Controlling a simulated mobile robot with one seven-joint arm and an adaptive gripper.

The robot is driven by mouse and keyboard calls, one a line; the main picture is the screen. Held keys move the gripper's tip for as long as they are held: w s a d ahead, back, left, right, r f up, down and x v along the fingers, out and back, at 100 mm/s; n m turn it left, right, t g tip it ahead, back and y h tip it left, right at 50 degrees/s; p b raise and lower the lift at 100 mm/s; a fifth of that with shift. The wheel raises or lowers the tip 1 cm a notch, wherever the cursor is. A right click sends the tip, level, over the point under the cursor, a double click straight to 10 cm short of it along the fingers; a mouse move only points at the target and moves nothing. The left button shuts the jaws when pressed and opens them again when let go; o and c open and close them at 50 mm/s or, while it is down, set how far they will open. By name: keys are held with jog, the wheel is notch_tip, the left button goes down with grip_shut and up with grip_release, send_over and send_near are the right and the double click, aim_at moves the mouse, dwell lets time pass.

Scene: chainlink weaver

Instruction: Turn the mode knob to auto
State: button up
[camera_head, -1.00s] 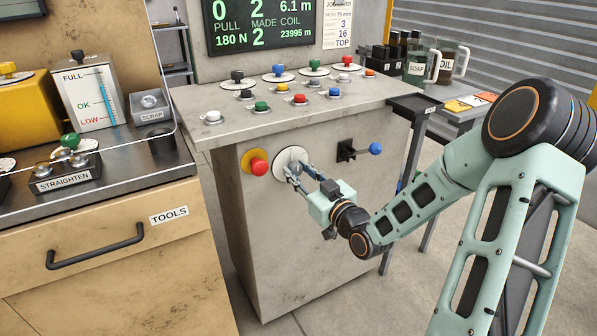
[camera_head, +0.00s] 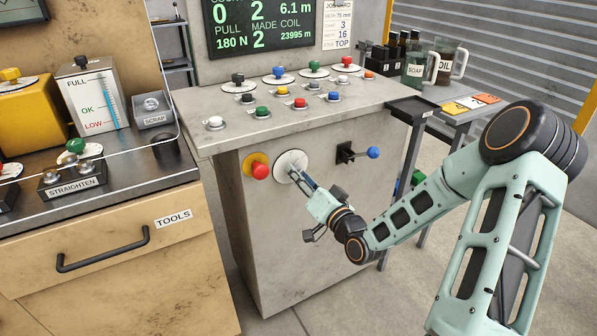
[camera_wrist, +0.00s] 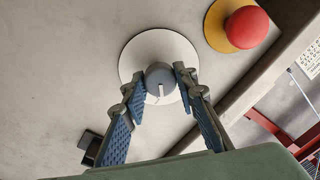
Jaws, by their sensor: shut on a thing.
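The mode knob is a small grey round knob (camera_wrist: 159,76) with a white pointer line, set on a white disc (camera_wrist: 140,50) on the cabinet front. In the wrist view the pointer line runs toward the bottom of the picture. No lettering on the disc can be read. My gripper (camera_wrist: 158,84) has one fingertip on each side of the knob and is shut on it. In the head view my gripper (camera_head: 294,176) reaches the white disc (camera_head: 286,160) from the lower right, and its fingers hide much of the knob.
A red mushroom button (camera_head: 260,171) on a yellow plate sits just left of the disc; it also shows in the wrist view (camera_wrist: 247,27). A blue-ended lever (camera_head: 373,152) sticks out to the right. The cabinet's sloped top (camera_head: 215,142) carries several coloured buttons.

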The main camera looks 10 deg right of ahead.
jog(key=shift+m+p, duration=0.35)
jog(key=shift+m, duration=0.75)
jog(key=o, duration=1.2)
jog(key=shift+c, duration=0.2)
jog(key=shift+s, duration=0.1)
jog(key=v, duration=1.2)
